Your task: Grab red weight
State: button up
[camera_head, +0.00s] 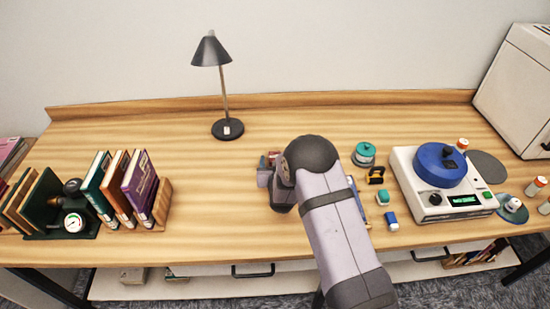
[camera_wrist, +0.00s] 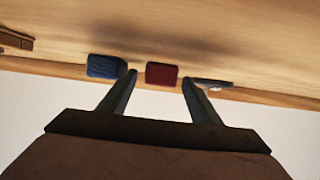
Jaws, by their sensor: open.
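The red weight (camera_wrist: 161,75) is a small dark-red block on the wooden table in the wrist view. It appears between the two fingertips of my gripper (camera_wrist: 158,80), which is open, with a visible gap to each finger. I cannot tell how far ahead of the fingertips the block lies. A blue block (camera_wrist: 102,66) is just left of it, close to the left fingertip. In the head view my gripper (camera_head: 268,178) is over the middle of the table, and my arm hides most of that spot. A small reddish patch (camera_head: 273,154) shows just behind it.
A black desk lamp (camera_head: 228,128) stands behind to the left. Books (camera_head: 137,190) and a gauge (camera_head: 74,222) are at left. A white machine with a blue disc (camera_head: 438,164), a teal-topped item (camera_head: 364,153) and small blocks (camera_head: 391,220) are at right. Table left of my gripper is clear.

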jog(key=shift+w+f, duration=0.1)
jog(key=shift+w, duration=0.05)
jog(key=shift+c, duration=0.6)
jog(key=c, duration=1.1)
grip_shut()
jog(key=shift+w+r, duration=0.1)
jog(key=shift+r, duration=0.15)
notch_tip(320, 180, up, 10)
jog(key=b, duration=0.2)
